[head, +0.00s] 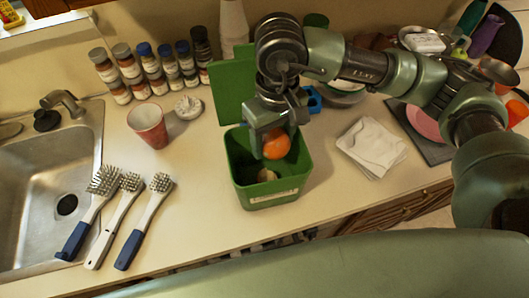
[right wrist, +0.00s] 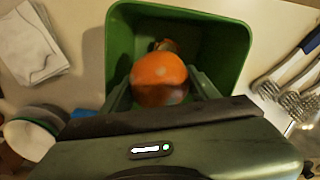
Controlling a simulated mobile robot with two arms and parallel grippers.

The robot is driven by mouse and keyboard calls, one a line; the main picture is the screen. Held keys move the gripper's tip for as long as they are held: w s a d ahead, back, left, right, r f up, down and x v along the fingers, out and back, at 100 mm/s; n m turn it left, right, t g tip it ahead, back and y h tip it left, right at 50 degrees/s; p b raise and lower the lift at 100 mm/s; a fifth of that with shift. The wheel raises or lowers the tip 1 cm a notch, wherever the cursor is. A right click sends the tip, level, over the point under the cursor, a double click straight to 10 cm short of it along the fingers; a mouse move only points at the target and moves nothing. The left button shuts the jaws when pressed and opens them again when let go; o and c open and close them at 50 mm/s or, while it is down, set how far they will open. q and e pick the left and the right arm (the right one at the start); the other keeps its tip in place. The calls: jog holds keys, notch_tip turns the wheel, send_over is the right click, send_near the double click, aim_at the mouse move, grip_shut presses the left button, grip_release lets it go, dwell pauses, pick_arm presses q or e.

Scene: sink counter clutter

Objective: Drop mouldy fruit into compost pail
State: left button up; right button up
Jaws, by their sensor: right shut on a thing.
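An orange fruit (head: 276,144) with a pale greyish patch is held in my right gripper (head: 272,150), over the mouth of the green compost pail (head: 270,196). The orange also shows in the right wrist view (right wrist: 160,80), between the two fingers. The pail's lid (head: 232,92) stands open at the back. A pale brownish item (head: 266,175) lies inside the pail, and in the right wrist view something brownish (right wrist: 166,46) shows beyond the orange. My left gripper is not in view.
A red cup (head: 148,125) and several spice jars (head: 150,68) stand left of the pail. Several brushes (head: 128,200) lie beside the sink (head: 40,165). White napkins (head: 371,147) lie to the right. The counter just left of the pail is clear.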

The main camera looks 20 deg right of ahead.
jog(key=o, duration=1.6)
jog(key=shift+o, duration=0.2)
notch_tip(320, 180, up, 7)
jog(key=b, duration=0.2)
jog(key=shift+w+b, duration=0.1)
jog(key=shift+b, duration=0.2)
jog(key=shift+r, duration=0.4)
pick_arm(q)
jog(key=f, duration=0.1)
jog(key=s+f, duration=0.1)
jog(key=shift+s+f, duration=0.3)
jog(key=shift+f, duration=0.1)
pick_arm(e)
jog(key=shift+d, duration=0.1)
